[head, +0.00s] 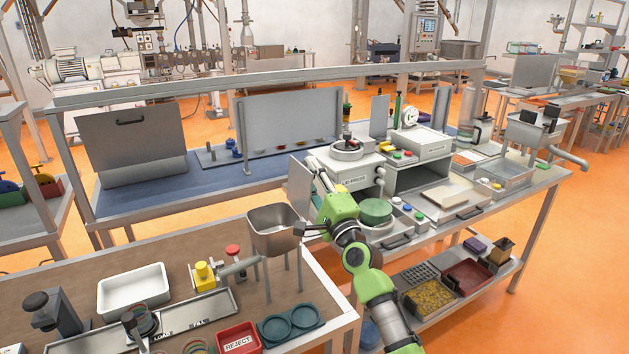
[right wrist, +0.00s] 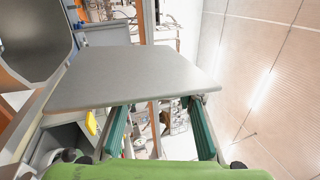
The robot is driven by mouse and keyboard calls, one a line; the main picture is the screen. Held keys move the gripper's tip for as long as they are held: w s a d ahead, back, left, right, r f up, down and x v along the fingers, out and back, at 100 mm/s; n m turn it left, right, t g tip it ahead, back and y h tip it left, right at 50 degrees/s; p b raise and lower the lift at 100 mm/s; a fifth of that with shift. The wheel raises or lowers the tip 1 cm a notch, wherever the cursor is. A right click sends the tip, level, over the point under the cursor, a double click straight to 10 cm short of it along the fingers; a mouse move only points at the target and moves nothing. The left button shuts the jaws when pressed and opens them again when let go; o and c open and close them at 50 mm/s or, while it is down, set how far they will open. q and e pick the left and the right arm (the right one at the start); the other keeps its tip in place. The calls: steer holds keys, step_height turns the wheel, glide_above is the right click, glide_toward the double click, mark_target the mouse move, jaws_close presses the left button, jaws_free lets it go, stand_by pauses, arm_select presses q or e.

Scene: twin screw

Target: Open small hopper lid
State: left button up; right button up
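The small hopper (head: 275,236) is an open-topped metal bin on legs on the near bench. A flat grey plate (head: 298,186), which looks like its lid, stands raised at the hopper's right rear side. My right gripper (head: 314,166) is just right of the plate, partly overlapped by my green arm. In the right wrist view the grey plate (right wrist: 135,78) lies across the front of the gripper (right wrist: 160,112) and hides its fingertips. The green finger pads are wide apart, with nothing clearly clamped between them; contact with the plate cannot be told. My left gripper is out of view.
The near bench holds a white tray (head: 134,290), a yellow valve (head: 204,275), a red reject bin (head: 239,340) and a teal tray (head: 291,326). A second bench with a green round container (head: 375,211) and instruments stands close behind my right arm.

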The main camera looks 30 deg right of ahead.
steer(key=v, duration=1.2)
